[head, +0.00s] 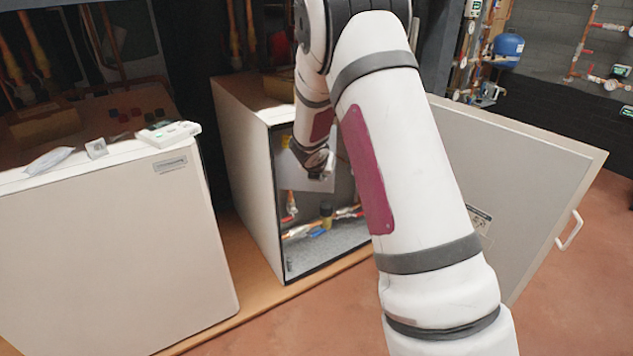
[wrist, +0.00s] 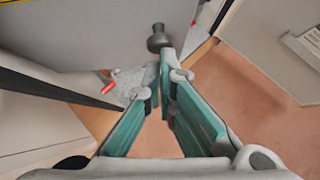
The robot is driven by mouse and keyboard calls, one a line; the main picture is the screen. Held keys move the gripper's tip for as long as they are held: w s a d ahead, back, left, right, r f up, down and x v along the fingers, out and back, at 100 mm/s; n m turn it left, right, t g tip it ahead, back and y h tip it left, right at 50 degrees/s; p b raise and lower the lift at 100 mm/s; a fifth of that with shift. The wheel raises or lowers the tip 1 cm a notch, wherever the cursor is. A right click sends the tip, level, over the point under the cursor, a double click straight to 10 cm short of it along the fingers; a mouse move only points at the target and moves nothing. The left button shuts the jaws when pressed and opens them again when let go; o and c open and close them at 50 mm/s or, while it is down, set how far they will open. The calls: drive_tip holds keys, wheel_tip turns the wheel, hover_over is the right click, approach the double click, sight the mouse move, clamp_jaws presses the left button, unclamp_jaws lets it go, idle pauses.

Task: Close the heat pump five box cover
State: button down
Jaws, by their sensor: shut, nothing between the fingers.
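The heat pump box (head: 240,140) stands open at the middle of the head view, with pipes and valves inside. Its pale grey cover (head: 535,175) is swung wide open to the right, with a white handle (head: 569,231) near its outer edge. My arm hides the cover's hinge side. My gripper's teal fingers are together and hold nothing in the wrist view (wrist: 166,68). They point toward a grey panel (wrist: 100,30) and a dark knob (wrist: 158,38); I cannot tell whether they touch either. In the head view the arm's end is in front of the box opening.
A closed white box (head: 110,250) stands at left, with small items and a white device (head: 168,132) on top. A red valve handle (wrist: 108,88) shows beside the fingers in the wrist view. Reddish floor (head: 560,310) is free around the cover's outer end.

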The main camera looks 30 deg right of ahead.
drive_tip(key=w+d+n+t+y, duration=0.1)
drive_tip(key=w+d+n+y, duration=0.2)
drive_tip(key=w+d, duration=0.4)
drive_tip(key=shift+w+d+n+t, duration=0.2)
drive_tip(key=shift+w+n+t, duration=0.35)
drive_tip(key=shift+w, duration=0.85)
drive_tip(key=shift+s, duration=0.1)
